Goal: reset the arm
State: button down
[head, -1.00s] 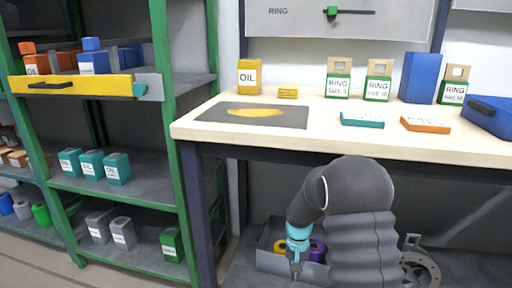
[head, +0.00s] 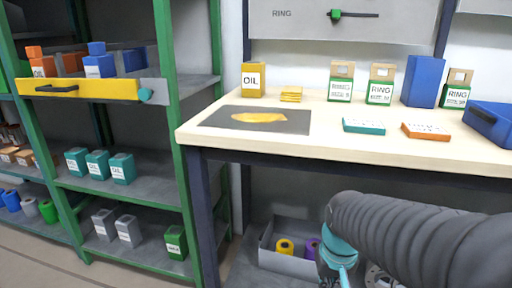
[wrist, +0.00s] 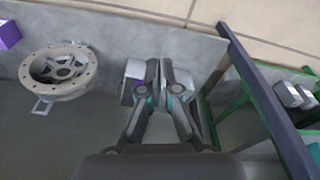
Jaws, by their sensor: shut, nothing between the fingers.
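My gripper (wrist: 153,75) shows in the wrist view with its two fingers together and nothing between them. It hangs over the grey floor area under the workbench. In the head view my arm reaches in from the right, and my gripper is at the bottom edge, partly cut off, just right of a grey bin (head: 277,258). The bin holds a yellow roll (head: 285,247) and a purple roll (head: 312,248).
The workbench (head: 330,140) is above and behind my arm, with an oil box (head: 253,80), ring boxes and a blue toolbox (head: 490,122) on it. A green-framed shelf (head: 172,130) stands left. A round grey flange (wrist: 62,70) lies left in the wrist view.

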jog(key=s+r+t+p, duration=0.2)
jog(key=s+r+t, duration=0.2)
jog(key=s+r, duration=0.4)
jog(key=shift+d+r, duration=0.3)
jog(key=shift+r, duration=0.65)
